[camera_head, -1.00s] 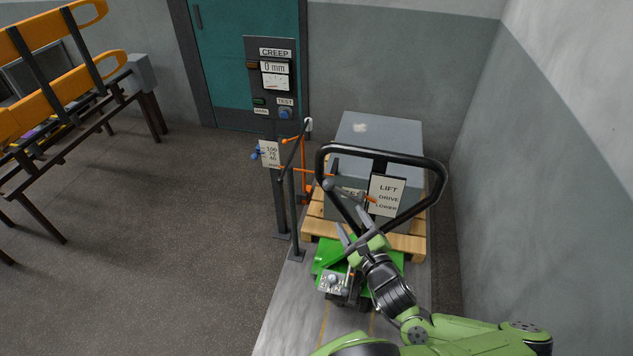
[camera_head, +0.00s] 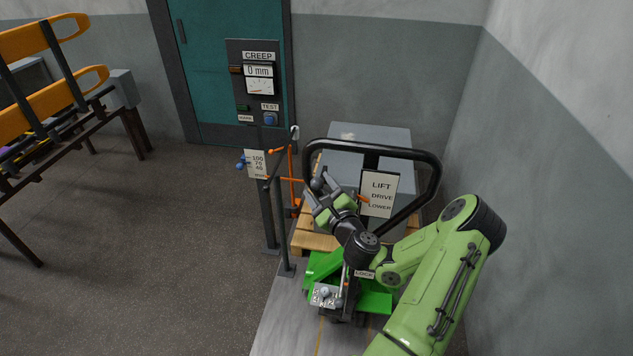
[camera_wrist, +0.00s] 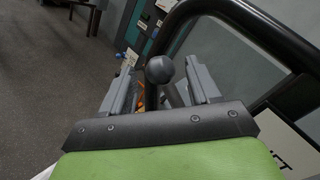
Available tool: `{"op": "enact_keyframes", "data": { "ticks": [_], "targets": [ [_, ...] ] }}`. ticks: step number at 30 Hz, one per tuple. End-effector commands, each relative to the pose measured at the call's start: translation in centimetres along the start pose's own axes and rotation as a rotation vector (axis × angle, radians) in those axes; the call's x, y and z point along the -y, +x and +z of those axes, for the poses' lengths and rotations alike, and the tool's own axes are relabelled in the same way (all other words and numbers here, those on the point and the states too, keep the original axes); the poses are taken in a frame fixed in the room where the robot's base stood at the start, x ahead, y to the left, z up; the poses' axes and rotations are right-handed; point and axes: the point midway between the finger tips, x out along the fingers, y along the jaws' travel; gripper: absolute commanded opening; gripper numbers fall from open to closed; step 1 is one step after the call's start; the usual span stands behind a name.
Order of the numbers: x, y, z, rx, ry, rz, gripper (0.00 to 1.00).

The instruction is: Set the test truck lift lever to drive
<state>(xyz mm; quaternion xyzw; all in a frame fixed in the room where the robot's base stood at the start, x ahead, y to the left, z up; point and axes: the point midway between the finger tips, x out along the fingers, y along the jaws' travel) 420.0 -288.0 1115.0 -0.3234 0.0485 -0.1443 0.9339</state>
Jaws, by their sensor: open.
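The lift lever's dark ball knob (camera_wrist: 160,70) stands between my two fingers in the wrist view, with its rod running down behind the palm edge. In the head view the knob (camera_head: 317,184) shows at my gripper (camera_head: 322,192). My gripper is open around the lever, with gaps visible on both sides of the knob. The white plate (camera_head: 379,194) reads LIFT, DRIVE, LOWER from top to bottom. An orange pointer (camera_head: 362,198) is at the plate's left edge, close to the DRIVE line. The green test truck (camera_head: 375,299) stands below; my arm hides part of it.
The truck's black handle loop (camera_head: 370,149) rises around the plate, close to my gripper. A grey block (camera_head: 345,134) sits on a wooden pallet (camera_head: 312,241) behind. A CREEP panel (camera_head: 255,85) and dark posts stand left. A wall is close on the right; open floor lies left.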

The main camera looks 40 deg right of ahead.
Motion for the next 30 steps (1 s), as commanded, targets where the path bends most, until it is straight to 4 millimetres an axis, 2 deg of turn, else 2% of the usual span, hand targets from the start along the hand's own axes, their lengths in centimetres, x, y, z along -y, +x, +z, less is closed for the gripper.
{"op": "enact_keyframes", "data": {
  "ticks": [3, 6, 14, 25, 26, 30],
  "targets": [
    [0.2, 1.9, 0.3, -0.001, -0.002, 0.001, 0.61],
    [0.1, 2.6, 0.1, -0.002, -0.001, 0.001, 0.61],
    [0.0, 2.7, 0.0, -0.003, 0.001, 0.001, 0.6],
    [0.0, 2.7, 0.0, -0.003, 0.001, 0.002, 0.03],
    [0.0, 2.7, 0.0, -0.003, 0.001, 0.002, 0.0],
    [0.0, 2.7, 0.0, -0.003, 0.0, 0.002, 0.0]
  ]
}}
